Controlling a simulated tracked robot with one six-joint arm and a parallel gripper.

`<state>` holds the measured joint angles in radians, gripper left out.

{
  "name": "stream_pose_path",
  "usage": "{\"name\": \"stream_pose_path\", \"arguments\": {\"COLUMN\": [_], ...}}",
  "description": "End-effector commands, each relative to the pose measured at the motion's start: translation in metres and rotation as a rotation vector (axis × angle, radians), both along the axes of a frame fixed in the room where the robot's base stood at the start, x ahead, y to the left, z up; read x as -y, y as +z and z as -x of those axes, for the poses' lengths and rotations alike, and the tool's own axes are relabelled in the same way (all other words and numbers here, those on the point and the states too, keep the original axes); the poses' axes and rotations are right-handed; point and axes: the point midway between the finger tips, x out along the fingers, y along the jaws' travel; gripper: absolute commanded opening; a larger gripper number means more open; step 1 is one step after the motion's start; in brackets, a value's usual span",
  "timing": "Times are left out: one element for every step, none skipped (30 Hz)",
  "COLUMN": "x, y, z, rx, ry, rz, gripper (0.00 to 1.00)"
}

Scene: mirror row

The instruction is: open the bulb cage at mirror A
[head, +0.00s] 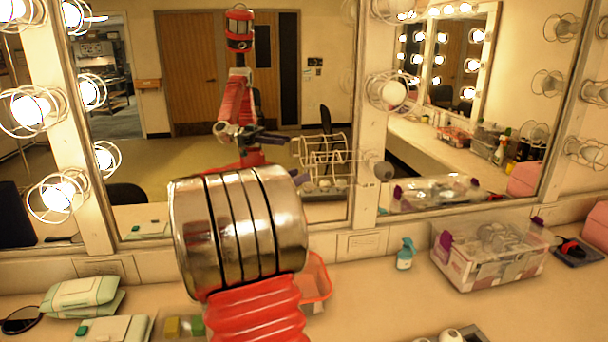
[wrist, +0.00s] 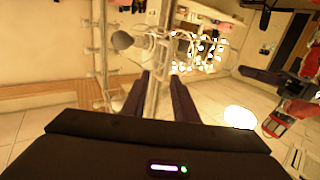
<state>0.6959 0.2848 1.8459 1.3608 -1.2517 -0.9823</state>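Mirrors stand in a row, with caged bulbs on the posts between them. I cannot read a label that tells which is mirror A. On the middle post, an unlit grey bulb (head: 383,170) sits below a pale caged bulb (head: 393,93). In the wrist view a grey bulb (wrist: 122,40) shows beside thin cage wire (wrist: 145,48), ahead of my gripper (wrist: 160,80). Its two dark fingers are apart, with pale frame parts seen between them; contact cannot be told. In the head view my arm hides most of the gripper. Whether the cage is latched cannot be told.
A clear bin (head: 490,255) stands on the counter at right, with a teal spray bottle (head: 405,254) left of it. A red basket (head: 316,282) is partly behind my arm. Green-white packs (head: 82,292) lie at left.

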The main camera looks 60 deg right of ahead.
Motion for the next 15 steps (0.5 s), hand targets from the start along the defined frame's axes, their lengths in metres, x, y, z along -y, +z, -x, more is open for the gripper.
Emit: {"name": "stream_pose_path", "arguments": {"x": [-0.009,-0.014,-0.021,-0.026,-0.031,-0.037,-0.042,-0.047,-0.053,-0.057,-0.061,-0.066,-0.069,-0.072,-0.075], "y": [0.000,0.000,0.000,0.001,0.000,0.000,0.000,0.000,0.000,0.000,0.000,0.000,0.000,0.000,0.000], "z": [-0.004,-0.006,-0.008,-0.010,-0.011,-0.013,-0.015,-0.017,-0.019,-0.020,-0.021,-0.023,-0.024,-0.025,-0.026], "rx": [0.000,0.001,0.001,0.000,0.000,0.001,0.001,0.000,0.000,0.000,0.000,0.000,0.000,0.001,0.000], "ry": [0.002,0.003,0.003,0.003,0.003,0.003,0.003,0.003,0.003,0.003,0.002,0.001,0.002,0.002,0.002], "rz": [0.000,0.000,0.001,0.001,0.001,0.000,0.001,0.001,0.001,0.001,0.001,0.001,0.001,0.001,0.002], "gripper": [0.26,0.26,0.26,0.26,0.26,0.26,0.26,0.26,0.26,0.26,0.26,0.26,0.26,0.26,0.26]}}
